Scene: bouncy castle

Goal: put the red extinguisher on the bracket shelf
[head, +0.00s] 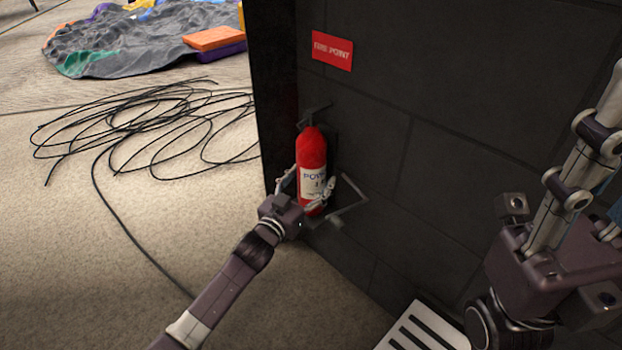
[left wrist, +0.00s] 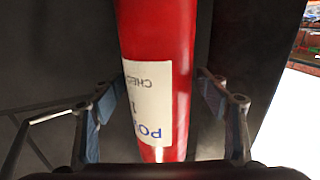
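The red extinguisher (head: 312,155) with a white label stands close against the dark wall, roughly upright. It fills the middle of the left wrist view (left wrist: 158,40). My left gripper (head: 311,177) has one finger on each side of its body; in the left wrist view both fingertips (left wrist: 160,80) lie close to its sides. I cannot tell whether they press on it. The bracket shelf (head: 350,209) shows as a thin metal frame beside and below the extinguisher's base. Whether the base rests on it is hidden. My right gripper (head: 590,170) is at the right edge, partly cut off, away from the extinguisher.
A red fire point sign (head: 332,50) is on the dark block wall (head: 450,120) above. Black cable (head: 150,125) lies in loops on the floor at left. A white slotted panel (head: 425,328) sits low near the wall. A grey crumpled sheet (head: 130,45) lies behind.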

